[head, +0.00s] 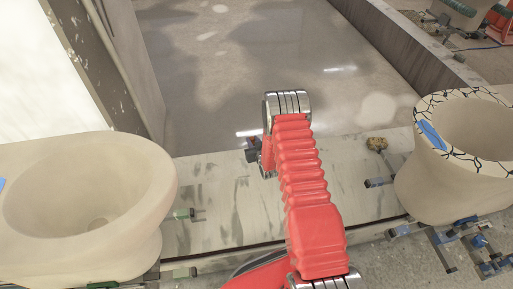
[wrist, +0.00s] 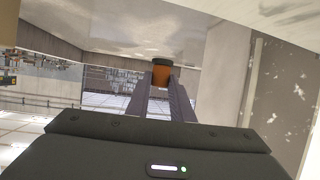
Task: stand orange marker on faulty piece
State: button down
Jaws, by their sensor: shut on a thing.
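The orange marker (wrist: 162,76), with a dark end, is between the fingertips of my gripper (wrist: 161,88) in the wrist view. My gripper is shut on it and holds it up. In the head view my arm hides most of my gripper, and I cannot make out the marker there. The faulty piece (head: 421,185) is the cream toilet bowl at the right, with dark crack lines over its rim and a blue patch. It stands upright, apart from and to the right of my gripper.
A plain cream bowl (head: 140,215) stands at the left, with no crack lines visible. A pale stained board (head: 225,215) lies between the bowls, with a small sponge-like lump (head: 376,144) on it. Blue clamps (head: 470,240) sit below the right bowl. Low walls flank the grey floor behind.

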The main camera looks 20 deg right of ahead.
jog(key=s+a+r, duration=0.2)
jog(key=a+r, duration=0.2)
jog(key=r, duration=0.6)
jog(key=s+a+r, duration=0.2)
jog(key=a+r, duration=0.1)
jog(key=r, duration=0.6)
jog(key=s+a+r, duration=0.1)
jog(key=a+r, duration=0.3)
jog(key=r, duration=0.6)
jog(key=s+a+r+y, duration=0.1)
jog(key=s+a+r, duration=0.2)
jog(key=s+r, duration=0.4)
jog(key=shift+s+r+n, duration=0.2)
jog(key=shift+s+n, duration=0.05)
jog(key=shift+n, duration=0.05)
jog(key=shift+a, duration=0.1)
jog(key=shift+d, duration=0.6)
jog(key=shift+s, duration=0.15)
